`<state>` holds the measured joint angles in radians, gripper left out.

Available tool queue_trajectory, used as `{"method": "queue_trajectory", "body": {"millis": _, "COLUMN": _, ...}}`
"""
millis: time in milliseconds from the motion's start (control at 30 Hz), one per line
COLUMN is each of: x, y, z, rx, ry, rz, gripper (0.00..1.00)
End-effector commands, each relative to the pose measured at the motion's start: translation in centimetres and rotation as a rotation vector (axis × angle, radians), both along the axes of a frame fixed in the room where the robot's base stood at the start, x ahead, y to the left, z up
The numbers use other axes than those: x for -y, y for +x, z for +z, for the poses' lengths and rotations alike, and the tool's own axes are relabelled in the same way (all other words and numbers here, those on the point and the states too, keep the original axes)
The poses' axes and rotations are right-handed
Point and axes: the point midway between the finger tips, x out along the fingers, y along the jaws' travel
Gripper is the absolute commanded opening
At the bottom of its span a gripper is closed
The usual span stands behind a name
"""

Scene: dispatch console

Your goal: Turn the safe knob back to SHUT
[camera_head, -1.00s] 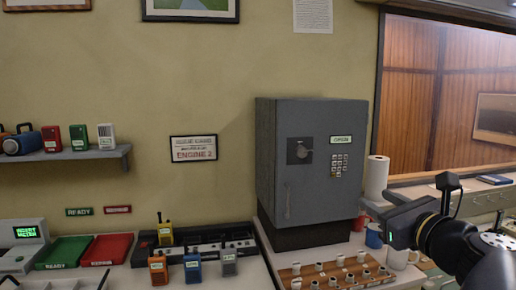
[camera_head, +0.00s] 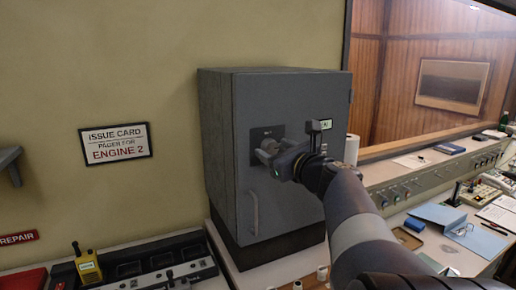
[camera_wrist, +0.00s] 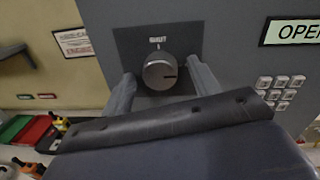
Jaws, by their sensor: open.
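The grey safe (camera_head: 222,150) stands against the wall with its door closed. Its round knob (camera_wrist: 160,72) sits on a dark plate (camera_wrist: 190,38), with a small label above that looks like SHUT. The dark mark on the knob points right, away from that label. A sign reading OPEN (camera_wrist: 291,31) is beside the plate. My gripper (camera_head: 268,151) is at the safe door. In the wrist view the two fingers of my gripper (camera_wrist: 160,84) stand open on either side of the knob, with gaps visible. In the head view my gripper partly hides the knob.
A keypad (camera_wrist: 277,90) is right of the knob, and a door handle (camera_head: 254,212) is below it. A radio charger (camera_head: 150,262) with a yellow radio (camera_head: 87,266) stands lower left. A paper roll (camera_head: 351,149) is right of the safe.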

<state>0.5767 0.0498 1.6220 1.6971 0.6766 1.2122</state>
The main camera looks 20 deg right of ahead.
Motion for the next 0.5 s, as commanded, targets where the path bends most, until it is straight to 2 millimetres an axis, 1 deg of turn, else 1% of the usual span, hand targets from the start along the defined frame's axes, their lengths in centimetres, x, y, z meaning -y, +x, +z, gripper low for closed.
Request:
{"method": "queue_trajectory", "body": {"millis": 267, "x": 0.0, "y": 0.15, "z": -0.03, "rx": 0.0, "ry": 0.001, "rz": 0.0, "gripper": 0.58}}
{"method": "queue_trajectory", "body": {"millis": 500, "x": 0.0, "y": 0.13, "z": -0.02, "rx": 0.0, "ry": 0.001, "rz": 0.0, "gripper": 0.39}}
